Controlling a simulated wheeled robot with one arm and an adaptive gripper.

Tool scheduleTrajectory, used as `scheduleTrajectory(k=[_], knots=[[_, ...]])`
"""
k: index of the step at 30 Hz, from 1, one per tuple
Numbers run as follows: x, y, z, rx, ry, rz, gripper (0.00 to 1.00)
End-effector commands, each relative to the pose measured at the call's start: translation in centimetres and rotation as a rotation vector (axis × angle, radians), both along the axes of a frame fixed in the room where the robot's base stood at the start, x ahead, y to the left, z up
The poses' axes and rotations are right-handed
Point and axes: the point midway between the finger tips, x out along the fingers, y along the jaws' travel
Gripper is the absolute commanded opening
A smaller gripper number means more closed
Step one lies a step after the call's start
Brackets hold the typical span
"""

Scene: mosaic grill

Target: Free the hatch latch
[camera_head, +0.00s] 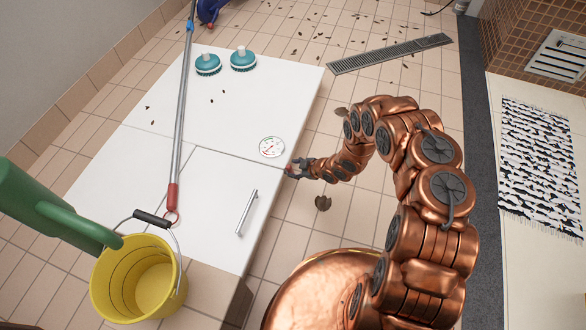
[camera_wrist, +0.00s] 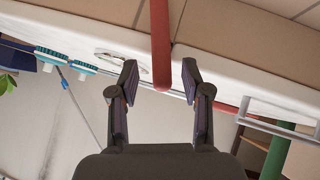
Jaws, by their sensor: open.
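The white hatch panel (camera_head: 210,195) has a silver bar handle (camera_head: 247,213) and looks closed. A red bar, apparently the latch (camera_wrist: 161,40), runs down from the top of the wrist view and ends between my fingertips. My gripper (camera_wrist: 158,78) is open, with one finger on each side of the bar and a visible gap to each. In the head view my gripper (camera_head: 290,169) is at the right edge of the white unit, where a small bit of red shows; the latch is mostly hidden there. The handle shows pale in the wrist view (camera_wrist: 280,112).
A round dial gauge (camera_head: 271,147) is set near the gripper. A pole (camera_head: 183,100) with a red end lies across the unit. Two teal brushes (camera_head: 208,65) stand behind. A yellow bucket (camera_head: 135,280) and a green object (camera_head: 50,205) are front left. Tiled floor (camera_head: 330,225) lies right.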

Motion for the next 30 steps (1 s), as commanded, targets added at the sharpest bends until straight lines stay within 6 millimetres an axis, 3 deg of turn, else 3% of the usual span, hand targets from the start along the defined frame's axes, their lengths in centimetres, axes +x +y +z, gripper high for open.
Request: scheduleTrajectory(k=[18, 30], knots=[[-3.9, -4.6, 5.4, -0.001, 0.001, -0.001, 0.48], [-5.0, -5.7, 6.8, 0.002, 0.001, -0.001, 0.48]])
